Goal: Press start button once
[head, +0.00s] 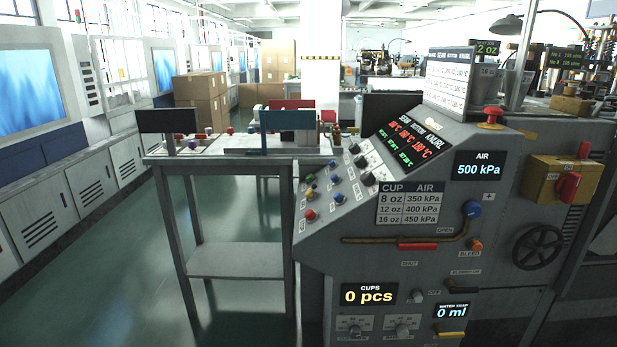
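The grey cup-forming machine (460,230) fills the right half of the head view. Its sloped front panel carries several small coloured buttons at its left side. A green button (310,179) sits at the upper left of this group, with a red button (309,214) at the lower left and a blue button (338,198) to the right. Their labels are too small to read, so I cannot tell which is start. The cups display (368,295) reads 0 pcs. The air display (479,169) reads 500 kPa. Neither of my grippers is in view.
A red mushroom knob (491,117) stands on top of the machine. A brass pipe with a red lever (418,246) and a black handwheel (537,248) are on its front. A grey table (236,264) stands to the left. Green floor is clear at the lower left.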

